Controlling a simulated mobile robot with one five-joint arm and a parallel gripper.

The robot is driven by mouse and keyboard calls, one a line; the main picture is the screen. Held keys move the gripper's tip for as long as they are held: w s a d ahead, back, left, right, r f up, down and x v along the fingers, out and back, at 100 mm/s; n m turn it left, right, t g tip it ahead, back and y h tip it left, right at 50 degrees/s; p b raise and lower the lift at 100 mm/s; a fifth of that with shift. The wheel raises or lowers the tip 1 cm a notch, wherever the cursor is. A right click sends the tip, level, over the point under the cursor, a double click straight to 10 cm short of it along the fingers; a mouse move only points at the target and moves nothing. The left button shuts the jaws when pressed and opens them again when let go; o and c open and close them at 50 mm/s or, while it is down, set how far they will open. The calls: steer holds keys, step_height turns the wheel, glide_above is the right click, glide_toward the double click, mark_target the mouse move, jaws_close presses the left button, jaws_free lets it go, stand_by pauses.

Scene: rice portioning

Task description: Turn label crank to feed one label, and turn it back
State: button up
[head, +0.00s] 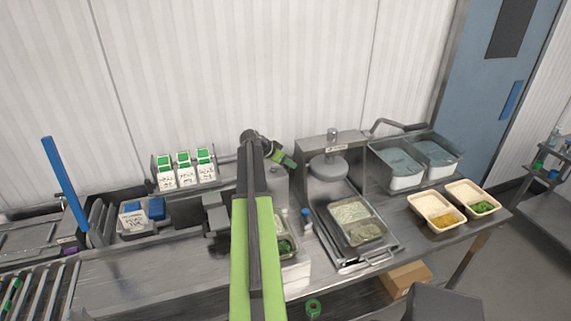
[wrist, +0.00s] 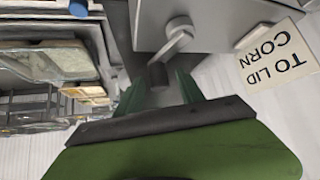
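The label crank (wrist: 178,38) is a light grey arm on the face of a pale grey housing (wrist: 210,22) in the wrist view. Its dark knob (wrist: 158,76) hangs at the lower end of the crank arm. My gripper (wrist: 160,84) has its two green fingers on either side of the knob, with a gap seeming to show beside it; whether a finger touches the knob is hard to tell. In the head view my gripper (head: 283,159) is over the grey housing (head: 274,188), and my arm hides much of it and the crank.
A white sign (wrist: 274,52) reading "TO LID CORN" is beside the housing. Right of it in the head view are a press (head: 328,168), a filled tray (head: 357,222) and food tubs (head: 436,212). Green-topped label boxes (head: 185,169) stand at left.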

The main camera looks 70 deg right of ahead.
jaws_close()
steer(key=shift+a, duration=0.25)
steer(key=shift+d, duration=0.2)
steer(key=shift+d+n, duration=0.15)
steer(key=shift+n, duration=0.15)
steer(key=d+n+t, duration=0.1)
steer(key=n+t, duration=0.1)
steer(key=w+d+n+t, duration=0.1)
steer(key=n+t, duration=0.1)
steer(key=n, duration=0.1)
steer(key=w+n+t, duration=0.1)
steer(key=n+t, duration=0.1)
steer(key=shift+w+d+n+h, duration=0.1)
steer(key=shift+d+n+h, duration=0.2)
steer(key=shift+d+n, duration=0.1)
steer(key=shift+w+d+n+t, duration=0.15)
steer(key=shift+w+n+t, duration=0.25)
steer(key=shift+n+t, duration=0.45)
